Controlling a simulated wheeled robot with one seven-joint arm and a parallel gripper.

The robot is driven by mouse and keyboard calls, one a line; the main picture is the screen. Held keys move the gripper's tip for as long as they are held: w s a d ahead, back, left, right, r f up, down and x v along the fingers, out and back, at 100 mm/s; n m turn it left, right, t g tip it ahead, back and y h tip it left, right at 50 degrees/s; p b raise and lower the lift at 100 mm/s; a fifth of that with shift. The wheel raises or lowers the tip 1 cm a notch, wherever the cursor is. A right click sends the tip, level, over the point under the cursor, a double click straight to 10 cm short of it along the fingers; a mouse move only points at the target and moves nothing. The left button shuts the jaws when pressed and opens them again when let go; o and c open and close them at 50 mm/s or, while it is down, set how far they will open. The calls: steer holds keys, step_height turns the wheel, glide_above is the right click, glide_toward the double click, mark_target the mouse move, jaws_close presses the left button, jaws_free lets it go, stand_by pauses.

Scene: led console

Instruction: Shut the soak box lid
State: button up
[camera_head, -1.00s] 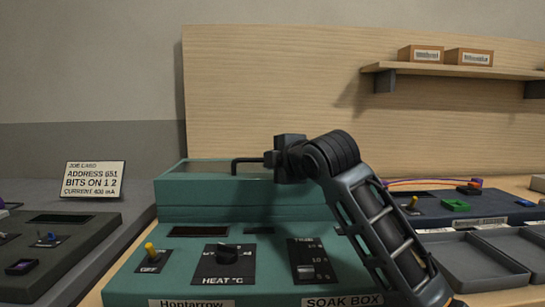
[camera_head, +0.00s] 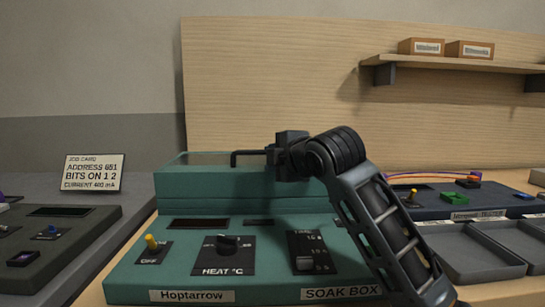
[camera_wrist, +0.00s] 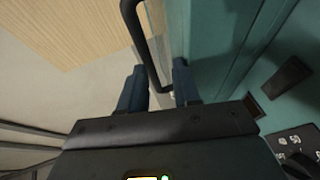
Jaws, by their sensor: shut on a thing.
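The soak box (camera_head: 190,283) is a teal console labelled SOAK BOX, with a raised section at its back. Its glazed lid (camera_head: 205,158) lies about level on top of that section; I cannot tell whether a gap is left under it. My gripper (camera_head: 272,157) is at the lid's black bar handle (camera_head: 247,153) and shut on it. In the wrist view the handle (camera_wrist: 135,25) passes between the two dark blue fingers (camera_wrist: 160,80) of my gripper. My gripper and arm hide the lid's right part.
The soak box front carries a yellow switch (camera_head: 151,243), a heat knob (camera_head: 228,244) and a time slider (camera_head: 304,264). A dark console (camera_head: 85,238) and job card (camera_head: 93,174) are at left. Grey trays (camera_head: 470,252) and a blue console (camera_head: 470,204) are at right.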

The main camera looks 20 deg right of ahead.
steer(key=v, duration=0.6)
steer(key=shift+s, duration=0.35)
steer(key=shift+d+r, duration=0.1)
steer(key=shift+r, duration=0.05)
